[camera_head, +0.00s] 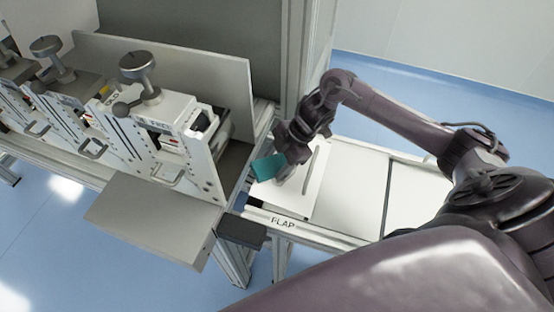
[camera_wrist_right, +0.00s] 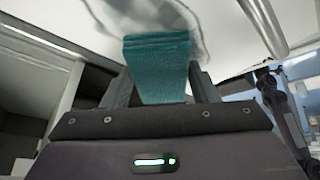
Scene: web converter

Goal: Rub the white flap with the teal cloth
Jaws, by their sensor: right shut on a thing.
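The white flap (camera_head: 309,200) is a flat panel with a long handle, beside the machine frame, with the label "FLAP" on the rail in front of it. A grey smudge shows on the flap (camera_wrist_right: 150,18) in the right wrist view. My right gripper (camera_head: 284,160) is over the flap's left part, shut on the teal cloth (camera_head: 268,167). In the right wrist view the cloth (camera_wrist_right: 157,62) stands out between the two fingers, its far edge at the smudge. I cannot tell for sure whether it touches the flap. My left gripper is not in view.
A row of machine units with round knobs (camera_head: 137,66) stands at the left. A grey plate (camera_head: 150,217) juts out in front of them. A dark box (camera_head: 241,231) sits at the flap's near left corner. Another white panel (camera_head: 424,205) lies to the right.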

